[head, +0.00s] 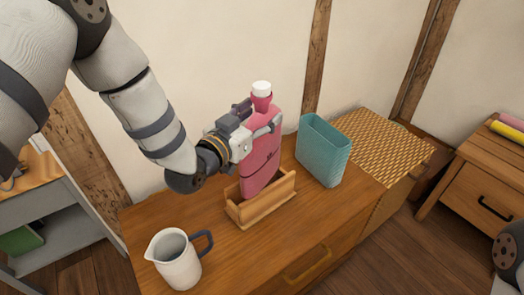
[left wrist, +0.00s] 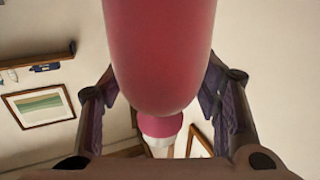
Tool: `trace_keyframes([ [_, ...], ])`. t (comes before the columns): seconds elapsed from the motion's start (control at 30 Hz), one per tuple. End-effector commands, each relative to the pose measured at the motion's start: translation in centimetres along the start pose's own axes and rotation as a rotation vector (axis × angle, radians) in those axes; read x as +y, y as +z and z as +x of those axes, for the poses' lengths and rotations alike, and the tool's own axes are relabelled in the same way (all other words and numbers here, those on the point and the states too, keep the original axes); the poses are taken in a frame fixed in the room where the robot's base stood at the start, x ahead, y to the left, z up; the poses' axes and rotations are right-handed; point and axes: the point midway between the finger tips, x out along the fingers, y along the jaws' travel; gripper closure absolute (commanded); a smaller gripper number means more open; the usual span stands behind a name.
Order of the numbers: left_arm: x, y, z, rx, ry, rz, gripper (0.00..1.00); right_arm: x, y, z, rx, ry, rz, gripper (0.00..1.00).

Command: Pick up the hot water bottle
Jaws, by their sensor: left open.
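The hot water bottle (head: 262,152) is pink with a white cap. It stands upright in a wooden holder (head: 262,205) on top of the wooden cabinet. My left gripper (head: 262,132) is at the upper part of the bottle, with its fingers around the body below the neck. In the left wrist view the bottle (left wrist: 160,55) fills the space between the two fingers, with its neck and white cap beyond. The fingers stand apart on either side, with a gap visible on each side. My right gripper is not in view.
A white jug (head: 178,262) with a blue handle stands at the cabinet's front left. A teal bin (head: 323,150) stands close to the right of the bottle. A woven basket (head: 375,140) is farther right. The wall is close behind.

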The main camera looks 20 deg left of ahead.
Motion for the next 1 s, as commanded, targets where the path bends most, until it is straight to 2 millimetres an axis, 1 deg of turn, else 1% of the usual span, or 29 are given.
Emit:
trace_keyframes([
  [0.03, 0.02, 0.08, 0.55, -0.001, 0.000, 0.000, 0.43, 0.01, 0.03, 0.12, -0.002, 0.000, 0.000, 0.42],
  [0.1, 0.01, 0.00, 0.91, 0.000, 0.000, 0.000, 0.43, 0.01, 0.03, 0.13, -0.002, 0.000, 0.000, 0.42],
  [0.27, 0.01, -0.05, 0.92, -0.001, 0.000, 0.000, 0.43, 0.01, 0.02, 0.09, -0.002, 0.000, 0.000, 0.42],
  [0.3, 0.01, -0.06, 0.91, -0.001, 0.000, 0.000, 0.47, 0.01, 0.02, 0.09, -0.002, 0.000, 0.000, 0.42],
  [0.37, 0.01, -0.05, 0.90, -0.001, 0.000, 0.000, 0.61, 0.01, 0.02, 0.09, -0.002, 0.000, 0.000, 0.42],
  [0.4, 0.01, -0.06, 0.90, -0.001, 0.000, 0.000, 0.70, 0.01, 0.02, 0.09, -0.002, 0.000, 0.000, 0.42],
  [0.47, 0.00, -0.06, 0.89, -0.001, 0.000, 0.000, 0.84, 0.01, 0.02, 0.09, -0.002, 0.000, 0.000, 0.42],
  [0.5, 0.01, -0.05, 0.89, -0.001, 0.000, 0.000, 0.93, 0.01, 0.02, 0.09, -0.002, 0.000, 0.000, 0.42],
  [0.53, 0.01, -0.05, 0.89, -0.001, 0.000, 0.000, 1.00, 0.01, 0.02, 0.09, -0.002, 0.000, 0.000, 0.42],
  [0.87, 0.01, -0.24, 0.93, 0.004, 0.000, 0.000, 1.00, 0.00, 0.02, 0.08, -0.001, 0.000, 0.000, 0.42],
  [1.0, 0.01, -0.70, 0.93, 0.005, 0.000, 0.001, 1.00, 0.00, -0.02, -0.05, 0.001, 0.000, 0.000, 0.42],
])
